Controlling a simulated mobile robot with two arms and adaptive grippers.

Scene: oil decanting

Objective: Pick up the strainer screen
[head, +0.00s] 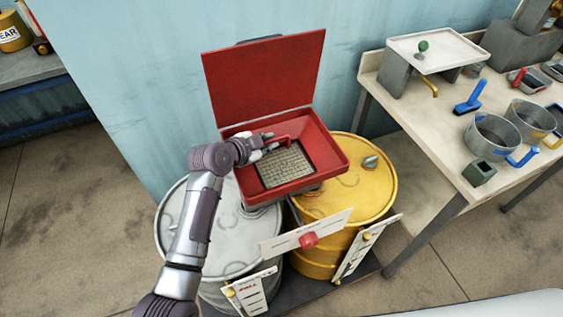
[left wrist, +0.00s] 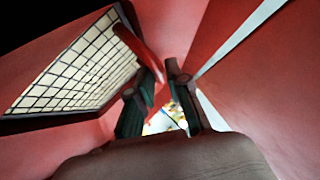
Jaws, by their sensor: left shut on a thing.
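The strainer screen (head: 285,168) is a pale square mesh with a red handle (head: 282,139). It is inside the open red box (head: 335,157); I cannot tell whether it rests on the bottom or is slightly raised. My left gripper (head: 270,145) reaches into the box from the left and is shut on the handle at the screen's back edge. In the left wrist view the mesh (left wrist: 75,72) fills the left side, and the red handle (left wrist: 138,50) runs to the gripper fingers (left wrist: 162,85). The fingers partly hide the handle. My right gripper is not in view.
The box's red lid (head: 264,80) stands open at the back. The box sits above a white drum (head: 180,220) and a yellow drum (head: 375,190). A workbench (head: 420,150) at right holds pots (head: 492,137), a blue-handled tool (head: 470,97) and a tray stand (head: 440,48).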

